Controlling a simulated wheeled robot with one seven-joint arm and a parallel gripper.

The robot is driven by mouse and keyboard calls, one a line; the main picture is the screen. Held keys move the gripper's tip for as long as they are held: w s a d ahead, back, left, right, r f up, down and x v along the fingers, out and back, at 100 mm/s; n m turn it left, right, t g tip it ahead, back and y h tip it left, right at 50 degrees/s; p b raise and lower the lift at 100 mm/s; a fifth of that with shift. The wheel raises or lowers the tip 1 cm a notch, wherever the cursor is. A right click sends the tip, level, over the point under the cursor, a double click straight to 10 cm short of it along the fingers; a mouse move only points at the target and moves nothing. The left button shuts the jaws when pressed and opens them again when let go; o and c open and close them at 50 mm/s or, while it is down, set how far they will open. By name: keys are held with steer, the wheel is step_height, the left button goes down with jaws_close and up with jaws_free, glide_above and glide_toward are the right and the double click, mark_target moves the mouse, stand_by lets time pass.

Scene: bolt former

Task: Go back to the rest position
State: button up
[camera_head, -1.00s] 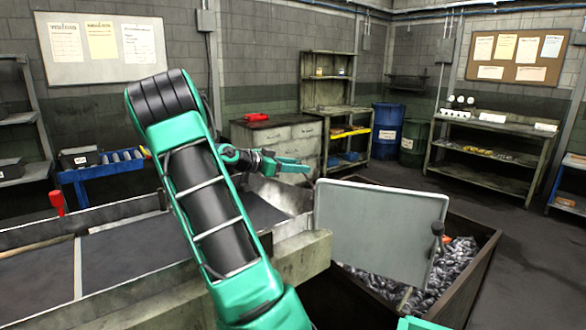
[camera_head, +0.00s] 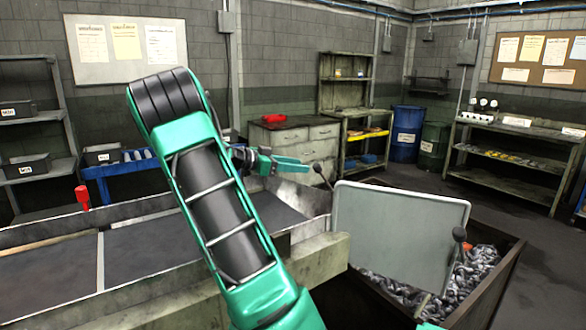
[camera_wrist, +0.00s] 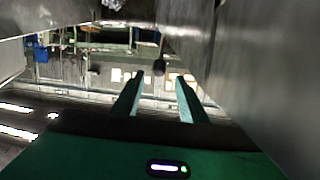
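My gripper (camera_head: 290,164) is at the end of my green and black arm, which reaches up and across the middle of the head view. It is in the air above the far end of the dark bench, to the left of the grey panel's upper edge. In the wrist view my gripper (camera_wrist: 158,97) has its two green fingers apart with nothing between them.
The bin holds many small metal pieces (camera_head: 400,290). A dark flat bench (camera_head: 150,245) with a raised rim fills the lower left. A grey cabinet (camera_head: 300,145) with a red item (camera_head: 274,118) stands behind. Blue (camera_head: 406,135) and green (camera_head: 432,147) drums are farther right.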

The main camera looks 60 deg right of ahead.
mark_target(314, 166)
steer(key=shift+x, duration=3.85)
steer(key=shift+s+r, duration=0.1)
